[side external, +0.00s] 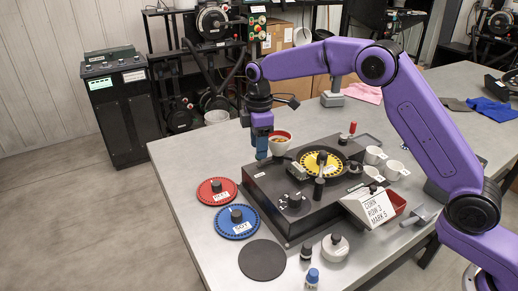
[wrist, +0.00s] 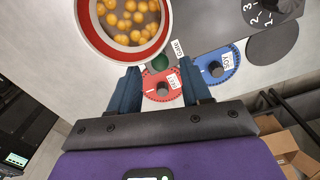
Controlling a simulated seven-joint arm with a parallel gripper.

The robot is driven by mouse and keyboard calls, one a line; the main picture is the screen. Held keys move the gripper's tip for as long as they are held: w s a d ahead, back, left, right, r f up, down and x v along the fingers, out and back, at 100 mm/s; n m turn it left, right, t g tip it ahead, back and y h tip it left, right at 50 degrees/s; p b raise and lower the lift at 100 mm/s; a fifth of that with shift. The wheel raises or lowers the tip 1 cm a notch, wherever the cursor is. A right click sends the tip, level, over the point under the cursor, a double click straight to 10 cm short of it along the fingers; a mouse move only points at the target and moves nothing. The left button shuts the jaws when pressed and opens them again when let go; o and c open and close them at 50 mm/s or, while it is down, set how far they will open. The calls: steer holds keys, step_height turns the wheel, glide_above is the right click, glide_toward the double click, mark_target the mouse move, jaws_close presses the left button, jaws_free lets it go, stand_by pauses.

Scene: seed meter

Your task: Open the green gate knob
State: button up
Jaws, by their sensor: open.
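The green gate knob (wrist: 160,62) shows in the wrist view as a small dark green shape just below the red-rimmed hopper cup (wrist: 124,22), which holds yellow seeds. A small white label (wrist: 178,48) is beside it. My gripper (wrist: 159,70) is open, with one blue finger on each side of the knob in that view; I cannot tell whether they touch it. In the side external view my gripper (side external: 261,154) points down just left of the cup (side external: 280,144), at the far left end of the black seed meter (side external: 262,184). The knob is hidden there.
A red disc (side external: 224,186), a blue disc (side external: 247,228) and a plain dark disc (side external: 262,260) lie left and front of the meter. A yellow plate (side external: 310,156) sits on the meter.

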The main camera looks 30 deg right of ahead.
steer(key=shift+f, duration=0.9)
jaws_close()
steer(key=shift+a, duration=1.1)
jaws_free()
step_height(320, 180, up, 17)
steer(key=shift+r, duration=0.2)
